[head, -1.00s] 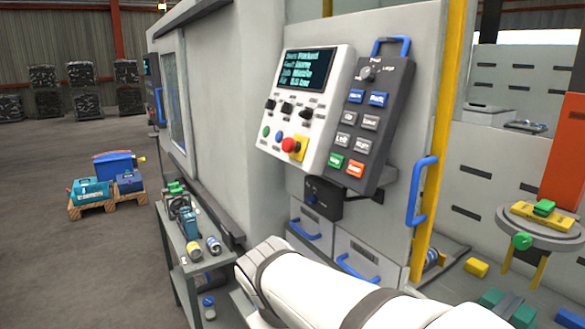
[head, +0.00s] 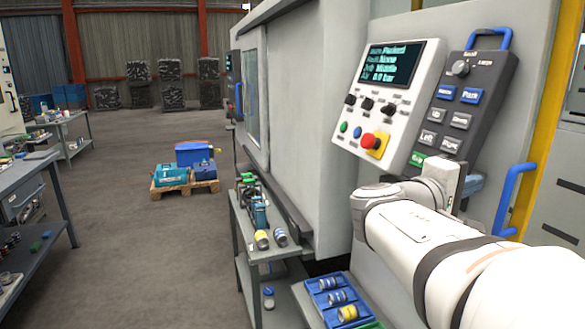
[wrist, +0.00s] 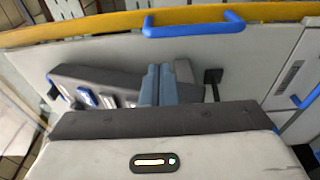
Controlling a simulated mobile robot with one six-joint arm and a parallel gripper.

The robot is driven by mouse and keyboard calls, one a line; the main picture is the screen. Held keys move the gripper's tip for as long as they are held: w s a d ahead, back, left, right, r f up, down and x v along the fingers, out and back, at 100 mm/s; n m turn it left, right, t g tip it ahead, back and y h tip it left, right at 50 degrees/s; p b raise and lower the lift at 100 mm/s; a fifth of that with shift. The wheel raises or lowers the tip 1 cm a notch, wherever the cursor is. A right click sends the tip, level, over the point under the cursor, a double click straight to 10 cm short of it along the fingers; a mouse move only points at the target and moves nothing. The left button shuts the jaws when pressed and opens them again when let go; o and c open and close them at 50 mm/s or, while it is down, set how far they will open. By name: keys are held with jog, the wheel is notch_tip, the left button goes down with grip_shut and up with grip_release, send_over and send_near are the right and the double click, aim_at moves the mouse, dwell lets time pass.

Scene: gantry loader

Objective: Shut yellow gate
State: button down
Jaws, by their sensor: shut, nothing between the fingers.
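The gate's yellow edge (head: 547,115) runs upright at the right of the head view, beside a grey panel. A blue handle (head: 512,200) stands out from the panel near that edge. In the wrist view the yellow edge (wrist: 75,27) crosses the top, with the blue handle (wrist: 195,25) against it. My gripper (wrist: 157,85) is shut and empty, its fingers pointing toward the handle and short of it. In the head view the gripper (head: 472,184) is partly hidden by my wrist, left of the handle.
A white control panel (head: 387,100) and a dark button pendant (head: 455,110) are close to my arm. A grey cart (head: 265,240) holds tools and cans. A blue tray (head: 315,293) lies below.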

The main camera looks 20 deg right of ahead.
jog(key=p+x, duration=0.1)
jog(key=x, duration=0.7)
jog(key=shift+d, duration=0.1)
jog(key=shift+f, duration=0.15)
